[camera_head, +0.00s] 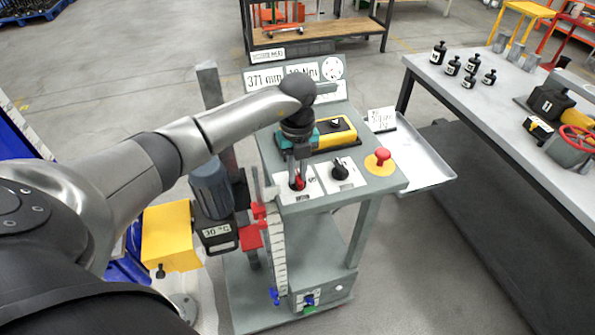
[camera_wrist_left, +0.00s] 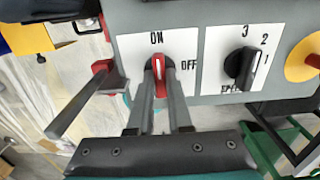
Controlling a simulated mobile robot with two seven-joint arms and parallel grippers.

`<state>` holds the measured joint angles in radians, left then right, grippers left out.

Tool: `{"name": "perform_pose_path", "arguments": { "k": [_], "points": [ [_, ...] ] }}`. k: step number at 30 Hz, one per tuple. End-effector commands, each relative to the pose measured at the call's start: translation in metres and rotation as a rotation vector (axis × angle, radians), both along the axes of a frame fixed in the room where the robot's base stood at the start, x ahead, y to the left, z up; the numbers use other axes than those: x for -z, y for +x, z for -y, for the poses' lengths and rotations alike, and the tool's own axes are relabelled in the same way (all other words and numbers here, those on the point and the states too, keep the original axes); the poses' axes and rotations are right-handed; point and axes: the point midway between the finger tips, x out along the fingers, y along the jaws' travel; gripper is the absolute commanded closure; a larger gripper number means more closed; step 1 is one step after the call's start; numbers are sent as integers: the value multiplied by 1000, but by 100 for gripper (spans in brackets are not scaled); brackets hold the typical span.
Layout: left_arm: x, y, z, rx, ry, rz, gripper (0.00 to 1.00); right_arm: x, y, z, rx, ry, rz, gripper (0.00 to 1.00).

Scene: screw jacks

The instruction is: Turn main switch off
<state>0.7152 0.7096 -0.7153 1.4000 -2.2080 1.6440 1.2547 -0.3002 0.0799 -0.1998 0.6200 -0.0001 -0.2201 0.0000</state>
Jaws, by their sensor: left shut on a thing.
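The main switch is a red rotary knob (camera_head: 298,182) on a white plate marked ON and OFF, at the front left of the grey console (camera_head: 320,203). In the left wrist view the red knob (camera_wrist_left: 158,67) stands upright, its white line pointing towards ON; OFF is to its right. My left gripper (camera_head: 299,172) reaches down onto the knob. Its two fingers, also in the left wrist view (camera_wrist_left: 159,88), are shut on the knob from both sides and partly cover it. My right gripper is not in view.
A black selector (camera_head: 341,171) marked with numbers is just right of the switch. A red push button (camera_head: 382,154) on a yellow disc is farther right. A yellow-and-black device (camera_head: 335,133) lies behind.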

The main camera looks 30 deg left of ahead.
Motion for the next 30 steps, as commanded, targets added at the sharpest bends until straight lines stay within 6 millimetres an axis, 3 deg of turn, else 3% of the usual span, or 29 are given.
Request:
{"name": "perform_pose_path", "arguments": {
  "k": [14, 30],
  "points": [
    [-1, 1, -2, 93, 3, 3, 100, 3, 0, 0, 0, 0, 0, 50],
    [-1, 2, -2, 564, 3, 5, 100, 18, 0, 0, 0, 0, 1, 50]
  ]
}}
